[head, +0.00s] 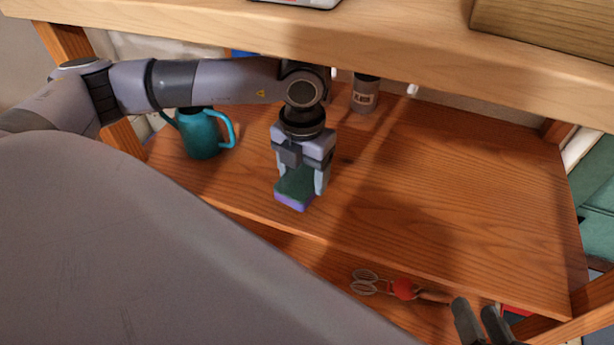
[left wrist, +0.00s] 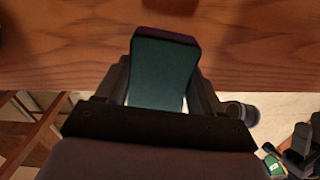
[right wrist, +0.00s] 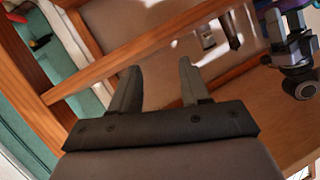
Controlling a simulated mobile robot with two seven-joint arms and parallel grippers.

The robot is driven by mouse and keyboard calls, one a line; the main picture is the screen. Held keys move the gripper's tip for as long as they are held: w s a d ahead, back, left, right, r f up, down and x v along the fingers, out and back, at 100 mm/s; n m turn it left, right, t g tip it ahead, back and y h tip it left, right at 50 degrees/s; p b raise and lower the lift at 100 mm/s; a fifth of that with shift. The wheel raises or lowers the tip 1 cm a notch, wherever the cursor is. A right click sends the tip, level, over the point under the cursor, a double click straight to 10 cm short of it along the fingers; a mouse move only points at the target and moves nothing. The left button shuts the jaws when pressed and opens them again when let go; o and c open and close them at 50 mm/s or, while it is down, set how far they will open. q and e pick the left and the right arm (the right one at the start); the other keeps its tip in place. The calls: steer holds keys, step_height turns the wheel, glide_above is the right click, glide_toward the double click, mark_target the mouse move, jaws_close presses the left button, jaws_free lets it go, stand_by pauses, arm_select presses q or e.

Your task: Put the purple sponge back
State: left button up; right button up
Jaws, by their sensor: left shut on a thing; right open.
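The purple sponge (head: 294,203) has a dark green top face and a purple lower side. My left gripper (head: 301,183) points down and is shut on it, over the front part of the wooden shelf (head: 440,190). I cannot tell whether the sponge touches the shelf. In the left wrist view the sponge (left wrist: 162,72) sits between the two fingers, its green face towards the camera. My right gripper (head: 482,318) is at the lower right, in front of the shelf edge. In the right wrist view its fingers (right wrist: 158,75) are apart with nothing between them.
A teal pitcher (head: 203,135) stands on the shelf's left. A grey-capped jar (head: 364,95) stands at the back. A thick wooden board (head: 400,42) hangs over the shelf. A whisk (head: 366,283) and a red item (head: 404,288) lie lower down. The shelf's right half is clear.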

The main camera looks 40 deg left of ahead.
mark_target(307, 168)
arm_select(q)
steer(key=shift+w+a+f+b, duration=0.15)
steer(key=shift+w+b, duration=0.05)
steer(key=shift+w, duration=0.3)
steer(key=shift+w+a+f+b, duration=0.1)
steer(key=shift+w+f+b, duration=0.05)
steer(key=shift+w, duration=0.35)
steer(key=shift+s+f+b, duration=0.1)
steer(key=shift+f+b, duration=0.25)
steer(key=shift+f, duration=1.1)
steer(key=o, duration=0.9)
arm_select(e)
steer(key=shift+s+d+f, duration=0.1)
steer(key=shift+d+f, duration=0.15)
steer(key=shift+f, duration=0.05)
arm_select(q)
steer(key=shift+o, duration=0.2)
